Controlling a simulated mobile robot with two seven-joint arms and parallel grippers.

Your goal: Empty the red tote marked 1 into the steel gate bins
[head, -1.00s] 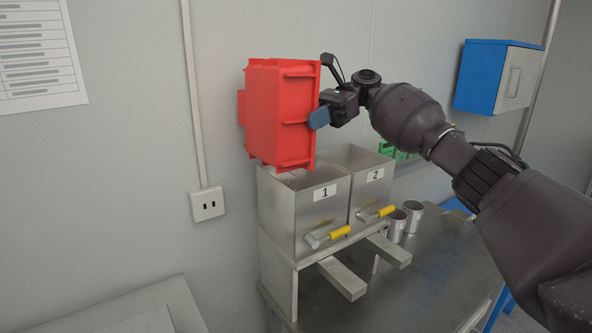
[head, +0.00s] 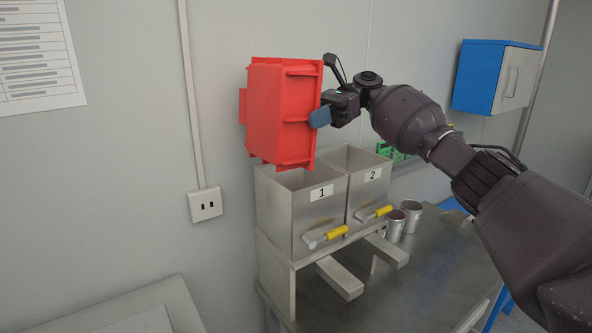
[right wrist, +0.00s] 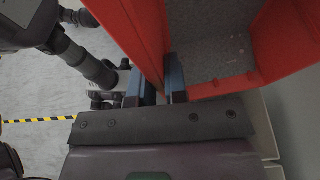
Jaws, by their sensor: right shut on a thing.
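The red tote (head: 282,112) is held tipped on its side above the steel bin marked 1 (head: 307,216), its lower edge at the bin's open top. My right gripper (head: 322,115) is shut on the tote's right side wall. In the right wrist view the two fingers (right wrist: 162,88) pinch the red wall, and the grey inside of the tote (right wrist: 212,45) that shows looks bare with small specks. The steel bin marked 2 (head: 368,192) stands to the right. Both bins have yellow-handled gates at the front.
Two metal cups (head: 403,220) stand on the steel table (head: 400,290) right of the bins. Metal chutes (head: 340,278) stick out below the gates. A blue cabinet (head: 495,77) hangs on the wall at right.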

